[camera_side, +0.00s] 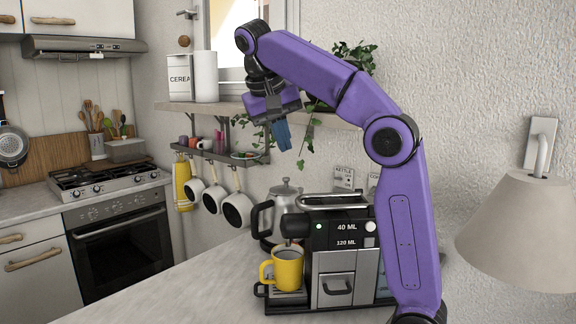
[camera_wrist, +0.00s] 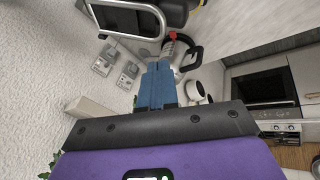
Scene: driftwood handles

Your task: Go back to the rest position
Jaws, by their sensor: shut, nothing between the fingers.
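My gripper (camera_side: 282,135) is shut and empty. It hangs in the air above the counter, in front of the wall shelf and well above the coffee machine. Its blue fingers point down and show closed together in the wrist view (camera_wrist: 157,84). My purple arm arches up from the right side of the counter.
A coffee machine (camera_side: 336,232) stands on the counter with a yellow mug (camera_side: 287,268) on its drip tray. A metal kettle (camera_side: 285,200) is behind it. A shelf (camera_side: 215,109) with containers and trailing plants is near my gripper.

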